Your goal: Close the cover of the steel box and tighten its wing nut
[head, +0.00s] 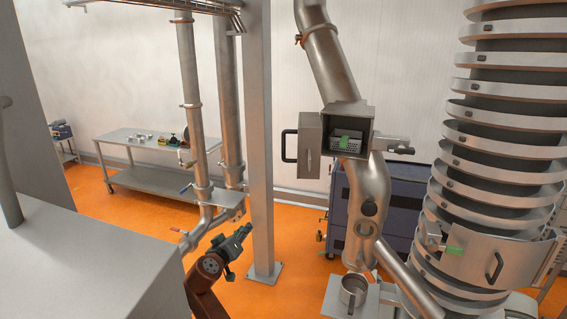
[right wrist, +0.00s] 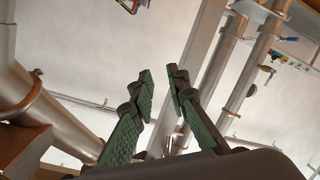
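The steel box (head: 368,108) is fixed on the bent pipe in the head view. Its cover (head: 309,146), with a black handle, stands swung open to the left. A grey part with a green patch shows inside. A rod with a dark end (head: 400,149) sticks out on the box's right side; I cannot tell whether this is the wing nut. My right gripper (head: 246,231) is at lower centre, left of and below the box, apart from it. In the right wrist view its green-padded fingers (right wrist: 161,80) are spread with nothing between them. My left gripper is not visible.
A grey post (head: 259,150) stands between my right gripper and the box. Upright pipes (head: 187,90) are at the left. A large ribbed steel column (head: 490,165) stands right of the box. A steel table (head: 125,145) with small items is at the back left.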

